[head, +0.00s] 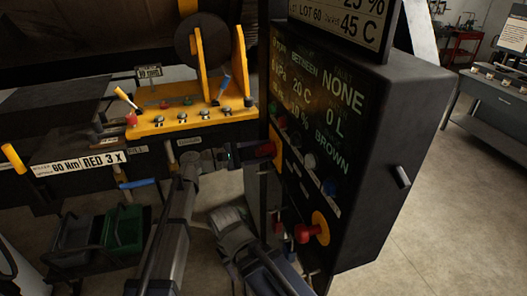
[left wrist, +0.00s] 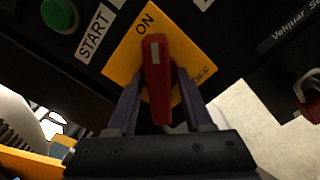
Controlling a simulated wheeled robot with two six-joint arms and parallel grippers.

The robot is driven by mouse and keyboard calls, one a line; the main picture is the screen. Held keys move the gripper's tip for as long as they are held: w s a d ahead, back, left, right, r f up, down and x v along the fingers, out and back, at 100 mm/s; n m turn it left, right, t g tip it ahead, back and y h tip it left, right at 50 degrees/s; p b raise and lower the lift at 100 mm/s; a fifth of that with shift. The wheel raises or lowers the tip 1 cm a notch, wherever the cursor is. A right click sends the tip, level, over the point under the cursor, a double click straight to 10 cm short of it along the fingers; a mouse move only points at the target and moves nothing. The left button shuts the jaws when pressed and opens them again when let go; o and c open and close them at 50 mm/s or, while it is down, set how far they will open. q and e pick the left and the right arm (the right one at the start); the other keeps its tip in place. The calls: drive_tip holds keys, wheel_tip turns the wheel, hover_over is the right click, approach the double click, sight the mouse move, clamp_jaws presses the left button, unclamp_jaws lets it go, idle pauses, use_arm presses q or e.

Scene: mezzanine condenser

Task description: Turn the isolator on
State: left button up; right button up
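The isolator is a red rotary handle (left wrist: 157,80) on a yellow plate (left wrist: 122,62) marked ON and OFF. In the left wrist view the handle stands upright in the picture, its white-marked end close to ON and away from OFF. My left gripper (left wrist: 160,88) has a finger on each side of the handle and looks shut on it. In the head view the left gripper (head: 247,153) reaches the handle (head: 267,149) on the dark cabinet's front. The finger contact is partly hidden behind the handle. My right gripper does not show.
The dark cabinet (head: 408,130) carries a display (head: 318,95), buttons, and a lower red knob on a yellow disc (head: 318,228). A green START button (left wrist: 58,14) is beside the isolator plate. A yellow fixture (head: 190,118) stands left. Floor at right is clear.

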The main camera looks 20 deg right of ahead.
use_arm(q)
drive_tip(key=shift+o, duration=0.4)
drive_tip(key=a, duration=0.7)
drive_tip(key=shift+s+a, duration=0.15)
drive_tip(key=shift+a, duration=0.25)
drive_tip(key=s+a+f+m+y, duration=0.3)
drive_tip(key=s+a+f+y, duration=0.15)
drive_tip(key=f, duration=0.35)
drive_tip(key=s+a+f+m+y, duration=0.2)
drive_tip(key=s+a+f+y, duration=0.25)
drive_tip(key=f, duration=0.25)
drive_tip(key=s+a+f+m+y, duration=0.2)
drive_tip(key=s+a+y, duration=0.1)
drive_tip(key=a, duration=0.4)
drive_tip(key=s+a+f+m+y, duration=0.1)
drive_tip(key=s+a+f+y, duration=0.2)
drive_tip(key=a, duration=0.3)
drive_tip(key=s+a+f+m+y, duration=0.2)
drive_tip(key=s+a+y, duration=0.15)
drive_tip(key=a, duration=0.35)
drive_tip(key=s+d+f+m+b, duration=0.1)
drive_tip(key=s+d+m, duration=0.2)
drive_tip(key=d, duration=0.8)
drive_tip(key=shift+s+d+g+y, duration=0.2)
drive_tip(key=shift+s+g+y, duration=0.2)
drive_tip(key=shift+s, duration=0.8)
